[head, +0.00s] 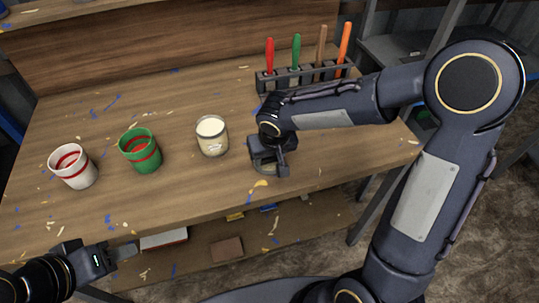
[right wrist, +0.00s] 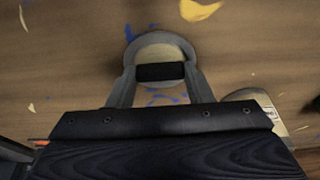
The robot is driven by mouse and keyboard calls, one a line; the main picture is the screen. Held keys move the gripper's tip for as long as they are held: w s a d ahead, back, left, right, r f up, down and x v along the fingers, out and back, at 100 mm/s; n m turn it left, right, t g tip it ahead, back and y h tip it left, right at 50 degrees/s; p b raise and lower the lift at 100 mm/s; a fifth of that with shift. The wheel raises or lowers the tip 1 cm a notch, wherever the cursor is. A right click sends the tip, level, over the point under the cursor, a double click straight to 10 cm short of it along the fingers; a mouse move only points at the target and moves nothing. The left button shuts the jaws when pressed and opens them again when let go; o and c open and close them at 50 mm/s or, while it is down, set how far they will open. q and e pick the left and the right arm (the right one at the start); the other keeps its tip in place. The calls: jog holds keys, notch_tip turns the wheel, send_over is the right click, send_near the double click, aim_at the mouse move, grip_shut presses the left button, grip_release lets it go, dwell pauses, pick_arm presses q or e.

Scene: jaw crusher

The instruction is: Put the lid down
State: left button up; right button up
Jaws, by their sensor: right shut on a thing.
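My right gripper (head: 281,170) is over the table, to the right of the candle jar (head: 212,136). It is shut on the dark knob (right wrist: 160,72) of the lid. The lid (right wrist: 158,40) is round with a grey rim and lies flat, low over or on the tabletop; I cannot tell if it touches. In the head view the gripper mostly hides it. The candle jar is glass with pale wax, open at the top, and partly shows in the right wrist view (right wrist: 262,108). My left gripper (head: 122,252) is in front of the table, away from everything; its opening is unclear.
A green cup (head: 140,150) and a white cup (head: 73,166) with red bands stand left of the jar. A dark rack (head: 266,82) with several coloured-handled tools stands at the back right. The wooden table (head: 180,205) has paint flecks and clear room in front.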

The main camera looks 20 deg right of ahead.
aim_at(273, 173)
jog(key=o, duration=0.9)
jog(key=shift+o, duration=0.2)
jog(key=shift+r+p, duration=0.25)
jog(key=shift+p, duration=0.1)
jog(key=p+v, duration=0.1)
jog(key=v, duration=1.1)
jog(key=s+d+m+t+y, duration=0.1)
jog(key=s+d, duration=0.2)
jog(key=s, duration=0.6)
jog(key=s+d+m+t+y, duration=0.1)
jog(key=s+d, duration=0.3)
jog(key=s, duration=0.5)
jog(key=shift+s+f+t+y, duration=0.25)
jog(key=shift+f+t+y, duration=0.1)
jog(key=shift+y, duration=0.45)
jog(key=shift+d, duration=0.15)
